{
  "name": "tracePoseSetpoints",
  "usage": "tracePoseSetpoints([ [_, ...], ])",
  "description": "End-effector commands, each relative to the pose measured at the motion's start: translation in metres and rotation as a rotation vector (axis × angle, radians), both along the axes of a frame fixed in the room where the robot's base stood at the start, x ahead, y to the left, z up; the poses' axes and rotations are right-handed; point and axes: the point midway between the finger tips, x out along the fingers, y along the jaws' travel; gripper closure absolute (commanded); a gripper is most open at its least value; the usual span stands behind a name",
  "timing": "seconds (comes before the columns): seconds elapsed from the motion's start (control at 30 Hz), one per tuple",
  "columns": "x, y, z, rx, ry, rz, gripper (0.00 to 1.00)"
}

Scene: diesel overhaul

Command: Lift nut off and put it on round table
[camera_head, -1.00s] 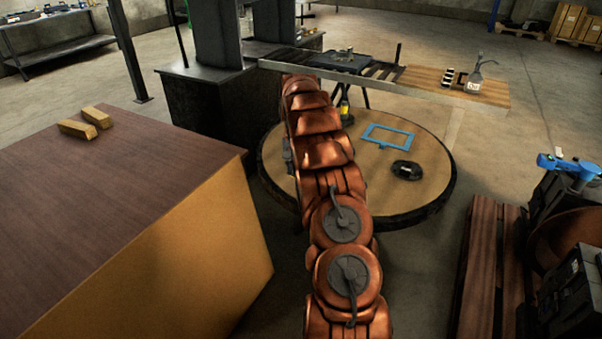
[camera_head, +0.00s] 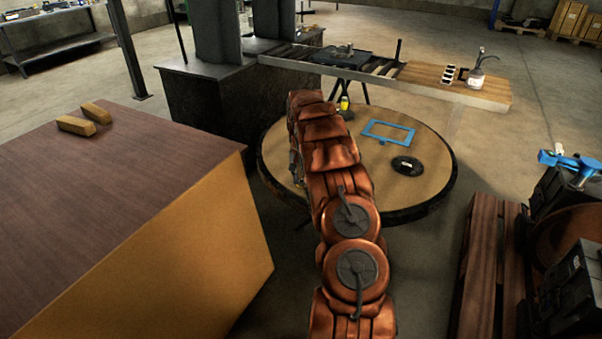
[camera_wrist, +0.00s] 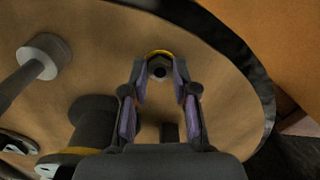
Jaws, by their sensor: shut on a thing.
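In the wrist view, my gripper (camera_wrist: 160,78) points down over the round table (camera_wrist: 225,85). Its two fingers are closed on a small dark nut (camera_wrist: 158,71) with a hole in its middle. A yellow edge shows just beyond the nut; I cannot tell whether it is part of it. I cannot tell how far the nut is above the table. In the head view, the round wooden table (camera_head: 436,155) with its dark rim stands beyond my arm. My arm hides the gripper and the nut there.
On the table are a blue frame (camera_head: 388,132), a black oval part (camera_head: 407,166) and a yellow-labelled bottle (camera_head: 344,104). A grey cylinder (camera_wrist: 44,56) and a black spool-shaped part (camera_wrist: 92,122) show in the wrist view. A brown-topped box (camera_head: 110,190) stands left; a bench (camera_head: 440,80) lies behind.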

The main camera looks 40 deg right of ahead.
Motion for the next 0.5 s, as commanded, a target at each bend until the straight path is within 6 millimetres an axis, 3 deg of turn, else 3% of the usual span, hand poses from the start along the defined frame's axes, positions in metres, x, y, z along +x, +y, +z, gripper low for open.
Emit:
tracePoseSetpoints([
  [0.27, 0.0002, 0.0002, -0.0027, 0.001, -0.001, 0.000, 1.00],
  [0.3, 0.0001, 0.0002, -0.0027, 0.000, 0.000, 0.000, 0.71],
  [0.5, 0.0001, 0.0004, -0.0029, 0.001, 0.001, 0.000, 0.51],
])
